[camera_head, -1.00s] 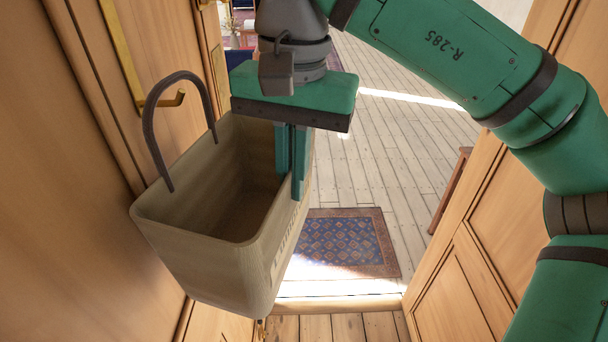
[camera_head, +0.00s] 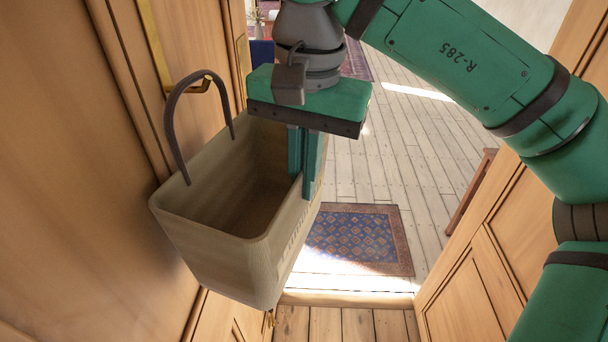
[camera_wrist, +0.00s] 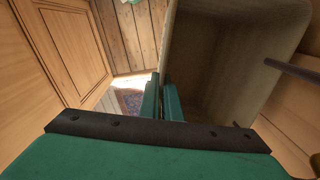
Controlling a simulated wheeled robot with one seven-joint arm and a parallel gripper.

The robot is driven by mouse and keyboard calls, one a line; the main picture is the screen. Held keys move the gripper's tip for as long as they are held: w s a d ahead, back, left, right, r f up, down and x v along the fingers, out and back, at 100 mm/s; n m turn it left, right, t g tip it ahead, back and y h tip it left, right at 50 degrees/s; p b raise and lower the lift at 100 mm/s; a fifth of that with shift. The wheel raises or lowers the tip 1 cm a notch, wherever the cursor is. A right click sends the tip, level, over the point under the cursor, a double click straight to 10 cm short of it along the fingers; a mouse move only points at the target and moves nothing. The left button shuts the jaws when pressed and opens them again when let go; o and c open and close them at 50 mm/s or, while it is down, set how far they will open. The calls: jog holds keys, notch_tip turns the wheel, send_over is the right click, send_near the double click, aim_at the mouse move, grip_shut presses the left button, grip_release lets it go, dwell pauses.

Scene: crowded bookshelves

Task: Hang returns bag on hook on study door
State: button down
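The returns bag (camera_head: 235,240) is a tan, open-topped bag with lettering on one side and a dark arched handle (camera_head: 172,125). My gripper (camera_head: 306,185) is shut on the bag's right rim, one finger inside and one outside. The bag hangs tilted beside the study door (camera_head: 60,180) at the left. The brass hook (camera_head: 203,86) sits at the lower end of a brass strip on that door. It overlaps the top of the handle in the head view; I cannot tell whether the handle rests on it. The wrist view shows the bag's inside (camera_wrist: 225,60) and my fingers on its rim.
A doorway opens onto a plank floor with a blue patterned rug (camera_head: 355,240) beyond the threshold (camera_head: 345,298). A wooden panelled surface (camera_head: 470,290) stands at the right, close to my arm. Another rug lies farther back.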

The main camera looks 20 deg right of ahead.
jog(key=c, duration=1.9)
grip_release()
notch_tip(320, 180, up, 11)
jog(key=shift+s+d+f, duration=0.1)
jog(key=shift+s+f, duration=0.05)
